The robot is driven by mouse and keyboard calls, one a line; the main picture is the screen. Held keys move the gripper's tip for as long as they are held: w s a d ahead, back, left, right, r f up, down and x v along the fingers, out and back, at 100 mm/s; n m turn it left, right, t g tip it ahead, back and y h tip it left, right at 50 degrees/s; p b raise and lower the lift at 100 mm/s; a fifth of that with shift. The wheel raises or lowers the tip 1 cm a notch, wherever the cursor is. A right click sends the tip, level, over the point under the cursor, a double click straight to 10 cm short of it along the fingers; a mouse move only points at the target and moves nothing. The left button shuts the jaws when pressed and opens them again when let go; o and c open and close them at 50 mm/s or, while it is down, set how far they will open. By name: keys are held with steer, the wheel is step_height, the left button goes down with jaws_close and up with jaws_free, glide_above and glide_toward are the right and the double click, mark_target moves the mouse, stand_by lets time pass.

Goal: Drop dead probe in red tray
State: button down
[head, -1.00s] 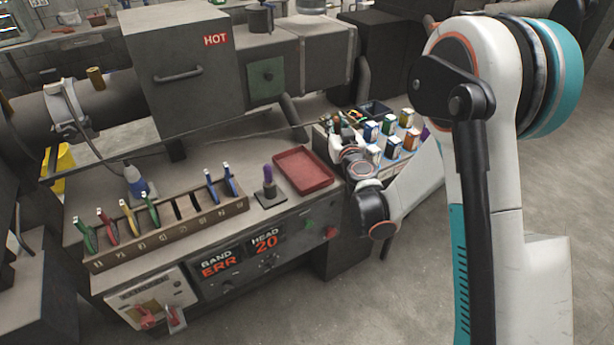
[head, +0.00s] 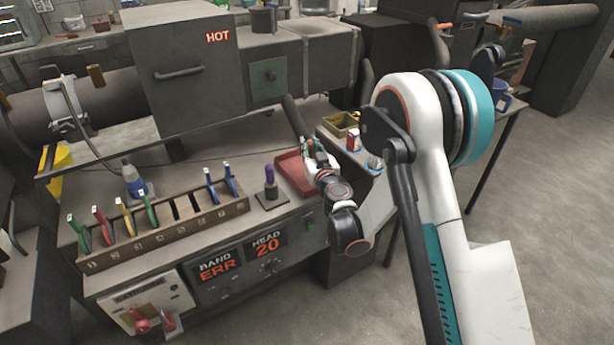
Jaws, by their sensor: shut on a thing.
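The red tray (head: 287,178) lies on the bench top, right of the probe rack. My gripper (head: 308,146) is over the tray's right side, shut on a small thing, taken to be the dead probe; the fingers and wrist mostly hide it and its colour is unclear. The gripper and wrist also cover the tray's right part. The probe rack (head: 165,236) holds green, red, yellow and green probes at the left and two blue probes (head: 231,180) at the right, with empty slots between.
A blue-and-white bottle (head: 133,180) stands behind the rack. The dark machine marked HOT (head: 190,75) rises behind the bench. The front panel (head: 240,260) shows BAND ERR and HEAD 20.

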steer(key=shift+f, duration=0.45)
steer(key=c, duration=1.4)
jaws_free()
steer(key=shift+o, duration=0.2)
steer(key=shift+r, duration=0.15)
step_height(320, 180, up, 10)
steer(key=shift+f, duration=0.1)
